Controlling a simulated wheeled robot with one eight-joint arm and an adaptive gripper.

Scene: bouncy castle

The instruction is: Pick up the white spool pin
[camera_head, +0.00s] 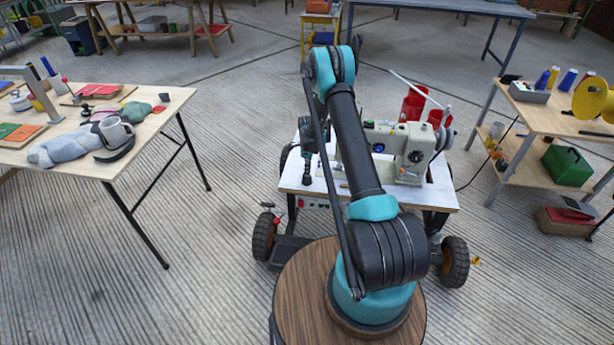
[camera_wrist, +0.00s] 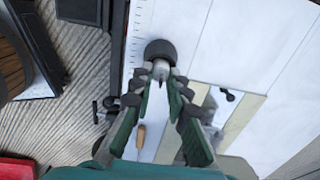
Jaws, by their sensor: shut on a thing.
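In the wrist view, the fingers of my gripper (camera_wrist: 161,76) come together on a small pale, pin-like piece (camera_wrist: 160,67), which looks like the white spool pin. Only its tip shows between the fingertips; the rest is hidden. A dark round piece (camera_wrist: 160,49) lies right at the tips; I cannot tell whether it belongs to the pin. In the head view, my gripper (camera_head: 307,179) points down at the left part of the white worktop (camera_head: 325,188), left of the sewing machine (camera_head: 400,150). The pin cannot be made out there.
Red cones (camera_head: 412,104) and a slanted white rod (camera_head: 416,87) stand at the machine. A small wooden-coloured piece (camera_wrist: 140,136) shows near the fingers. A cluttered table (camera_head: 150,105) is at left, and a shelved bench (camera_head: 535,115) at right.

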